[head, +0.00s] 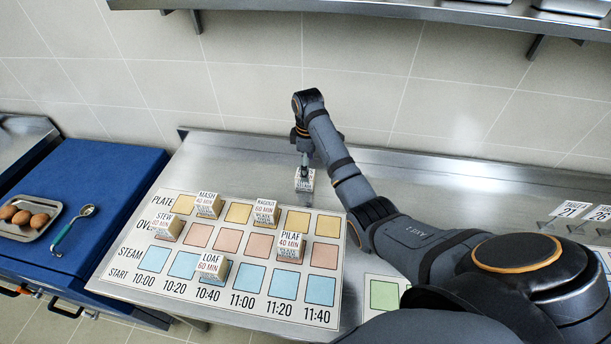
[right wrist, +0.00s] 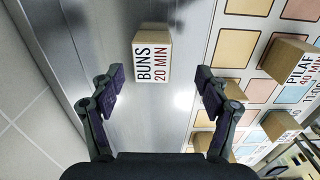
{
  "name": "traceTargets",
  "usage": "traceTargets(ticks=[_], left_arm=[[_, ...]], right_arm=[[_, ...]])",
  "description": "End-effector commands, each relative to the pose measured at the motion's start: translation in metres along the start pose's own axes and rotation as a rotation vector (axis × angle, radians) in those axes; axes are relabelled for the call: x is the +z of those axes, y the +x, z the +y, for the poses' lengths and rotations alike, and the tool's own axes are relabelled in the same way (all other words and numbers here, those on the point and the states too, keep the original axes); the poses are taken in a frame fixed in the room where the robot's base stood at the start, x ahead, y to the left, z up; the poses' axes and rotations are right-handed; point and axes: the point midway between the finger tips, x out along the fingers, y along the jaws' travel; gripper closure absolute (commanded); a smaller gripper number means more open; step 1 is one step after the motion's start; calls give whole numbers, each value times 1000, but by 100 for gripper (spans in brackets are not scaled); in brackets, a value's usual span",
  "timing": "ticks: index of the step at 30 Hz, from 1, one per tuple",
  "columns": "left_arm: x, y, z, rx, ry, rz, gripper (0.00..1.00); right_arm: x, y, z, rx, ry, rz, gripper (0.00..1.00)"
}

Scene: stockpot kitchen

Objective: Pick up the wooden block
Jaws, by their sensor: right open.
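The wooden block (right wrist: 153,57) labelled "BUNS 20 MIN" stands on the bare steel counter behind the schedule board. In the head view the block (head: 304,182) shows just below my right gripper (head: 305,160), partly covered by it. In the right wrist view my right gripper (right wrist: 158,88) is open and empty, with its two fingers wide apart. The block lies ahead of the fingertips, between their lines, and apart from both. My left gripper is in neither view.
The schedule board (head: 333,285) carries several labelled blocks, among them PILAF (head: 290,247) and LOAF (head: 213,268). A tray (head: 28,222) with eggs and a spoon (head: 72,228) lie on the blue surface at left. A wall shelf (head: 450,12) hangs above. The counter around the BUNS block is clear.

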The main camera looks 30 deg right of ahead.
Motion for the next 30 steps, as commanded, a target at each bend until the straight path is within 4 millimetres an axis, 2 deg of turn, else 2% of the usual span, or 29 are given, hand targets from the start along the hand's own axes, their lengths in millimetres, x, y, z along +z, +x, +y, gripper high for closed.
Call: traceTargets(ticks=[4, 9, 12, 18, 21, 28, 30], left_arm=[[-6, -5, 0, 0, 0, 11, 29], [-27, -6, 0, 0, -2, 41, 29], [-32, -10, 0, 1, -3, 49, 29], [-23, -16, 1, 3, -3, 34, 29], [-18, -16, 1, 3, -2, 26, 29], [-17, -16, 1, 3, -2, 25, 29], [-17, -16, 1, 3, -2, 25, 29]], right_arm=[[0, 21, 0, -1, 0, -1, 25], [0, 28, 1, 0, 0, 0, 25], [-2, 35, 2, -2, 0, -2, 25], [-7, 67, 7, -3, 0, -1, 25], [-7, 77, 8, -1, 0, 0, 25], [-7, 79, 8, 1, 0, 1, 25], [-7, 79, 8, 1, 0, 1, 34]])
